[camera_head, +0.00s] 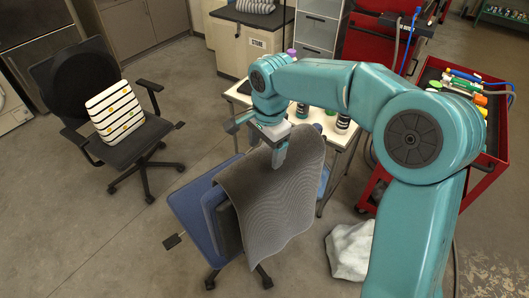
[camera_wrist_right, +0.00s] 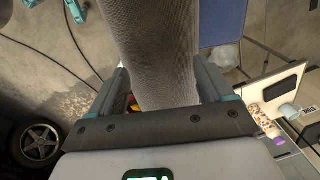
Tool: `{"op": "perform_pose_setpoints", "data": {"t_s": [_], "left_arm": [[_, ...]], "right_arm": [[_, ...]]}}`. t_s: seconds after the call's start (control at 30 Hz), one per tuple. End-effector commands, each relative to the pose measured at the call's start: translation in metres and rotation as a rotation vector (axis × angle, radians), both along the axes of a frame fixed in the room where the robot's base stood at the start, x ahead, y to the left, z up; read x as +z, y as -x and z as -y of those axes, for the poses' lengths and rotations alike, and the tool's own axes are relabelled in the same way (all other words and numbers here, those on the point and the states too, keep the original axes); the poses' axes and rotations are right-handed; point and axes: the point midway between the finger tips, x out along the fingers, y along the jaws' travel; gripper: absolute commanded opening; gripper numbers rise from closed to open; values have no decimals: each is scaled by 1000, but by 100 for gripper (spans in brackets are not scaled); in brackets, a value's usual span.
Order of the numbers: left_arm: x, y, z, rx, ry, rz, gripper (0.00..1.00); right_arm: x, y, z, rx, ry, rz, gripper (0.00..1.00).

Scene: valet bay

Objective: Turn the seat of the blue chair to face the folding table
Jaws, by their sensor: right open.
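The blue chair has a blue seat (camera_head: 190,208) and a tall grey mesh backrest (camera_head: 272,205). The seat points to the left in the head view, away from the folding table (camera_head: 348,132), which stands behind the backrest with bottles on its white top. My right gripper (camera_head: 261,138) is at the top edge of the backrest, its jaws open. In the right wrist view the grey backrest (camera_wrist_right: 158,50) lies between the two fingers (camera_wrist_right: 162,90), with a gap beside the left finger; contact at the right finger is unclear. My left gripper is not in view.
A black office chair (camera_head: 125,150) with a striped cushion (camera_head: 114,112) stands at the left. A red cart (camera_head: 490,175) with tools is at the right. A white crumpled bag (camera_head: 350,250) lies on the floor right of the blue chair. Floor left of the blue chair is clear.

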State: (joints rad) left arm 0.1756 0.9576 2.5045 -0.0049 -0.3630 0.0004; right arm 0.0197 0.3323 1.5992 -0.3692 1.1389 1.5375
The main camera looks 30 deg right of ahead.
Motion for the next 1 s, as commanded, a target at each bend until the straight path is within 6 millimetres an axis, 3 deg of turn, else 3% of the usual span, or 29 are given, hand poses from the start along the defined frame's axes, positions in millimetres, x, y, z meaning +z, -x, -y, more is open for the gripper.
{"op": "perform_pose_setpoints", "data": {"t_s": [0.2, 0.5, 0.57, 0.77, 1.0], "left_arm": [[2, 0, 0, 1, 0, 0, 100], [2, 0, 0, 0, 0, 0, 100], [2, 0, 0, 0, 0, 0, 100], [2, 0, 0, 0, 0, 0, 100], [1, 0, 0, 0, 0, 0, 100]], "right_arm": [[-22, -4, 0, -1, 1, -1, 80], [-25, -6, 0, 0, 1, 1, 80], [-25, -6, 0, 0, 1, 1, 64], [-25, -5, 0, -1, 0, -1, 0], [-26, -5, 0, -10, 0, -1, 0]]}}
